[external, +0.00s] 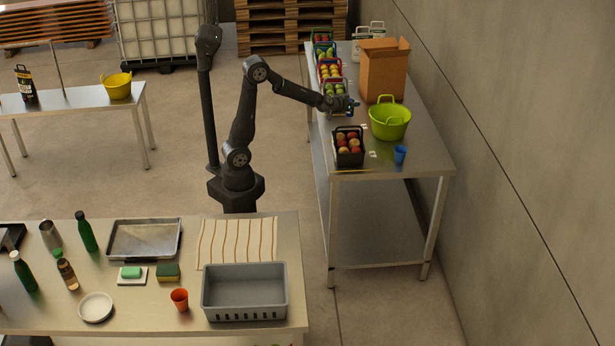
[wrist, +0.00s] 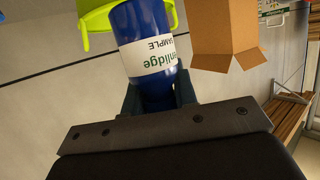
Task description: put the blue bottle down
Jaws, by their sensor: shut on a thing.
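The blue bottle (wrist: 145,50) has a white label and fills the middle of the wrist view. My gripper (wrist: 160,95) is shut on it, with one finger on each side. The wrist camera sees it with its label text upside down. In the external view my gripper (external: 345,104) is at the steel table on the right, close to the crates there. The bottle is hard to make out in that view, and whether it touches the tabletop cannot be told.
The steel table (external: 425,160) holds a black crate of red fruit (external: 349,146), a lime-green tub (external: 390,121), a blue cup (external: 400,154), a cardboard box (external: 383,70) and several fruit crates (external: 330,70). The near bench (external: 140,310) carries a grey bin (external: 244,292) and green bottles.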

